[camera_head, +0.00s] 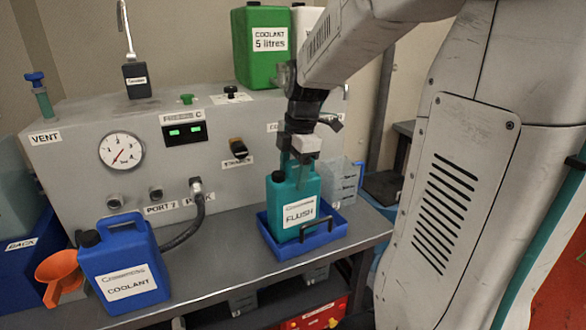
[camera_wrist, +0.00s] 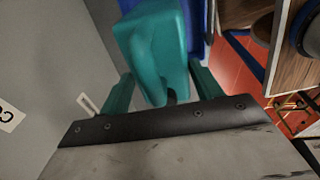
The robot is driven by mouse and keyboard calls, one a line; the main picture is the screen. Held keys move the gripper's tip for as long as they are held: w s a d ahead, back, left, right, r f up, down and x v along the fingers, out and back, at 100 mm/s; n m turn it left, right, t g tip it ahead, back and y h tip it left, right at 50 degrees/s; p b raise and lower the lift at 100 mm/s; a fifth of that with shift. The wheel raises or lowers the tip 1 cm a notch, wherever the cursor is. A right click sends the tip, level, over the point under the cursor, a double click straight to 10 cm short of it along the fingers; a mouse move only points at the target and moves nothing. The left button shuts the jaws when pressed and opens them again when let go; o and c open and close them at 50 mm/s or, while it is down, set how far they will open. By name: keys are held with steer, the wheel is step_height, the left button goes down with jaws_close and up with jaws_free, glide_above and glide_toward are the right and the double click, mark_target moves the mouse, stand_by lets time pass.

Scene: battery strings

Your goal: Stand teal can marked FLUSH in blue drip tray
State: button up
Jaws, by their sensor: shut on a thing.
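The teal can marked FLUSH (camera_head: 292,207) stands upright in the blue drip tray (camera_head: 338,226), on the right part of the grey bench. The tray's walls show around the can's base; whether its bottom rests fully on the tray floor is hidden. My gripper (camera_head: 299,164) comes down from above and is shut on the top of the can. In the wrist view the teal can (camera_wrist: 155,45) lies between my two teal fingers (camera_wrist: 160,92), and a strip of the blue tray (camera_wrist: 196,20) shows beside it.
A blue COOLANT can (camera_head: 122,262) and an orange funnel (camera_head: 60,272) stand at the bench's left. A clear jug (camera_head: 342,180) stands behind the tray. The grey machine (camera_head: 75,185) with a gauge and hose is behind; a green COOLANT can (camera_head: 262,55) sits on top.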

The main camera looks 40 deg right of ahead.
steer(key=shift+f, duration=0.1)
steer(key=o, duration=1.5)
steer(key=shift+o, duration=0.5)
steer(key=shift+f, duration=0.1)
steer(key=r, duration=0.5)
steer(key=s+r, duration=0.1)
steer(key=r, duration=0.2)
steer(key=shift+d, duration=0.35)
steer(key=shift+a, duration=0.1)
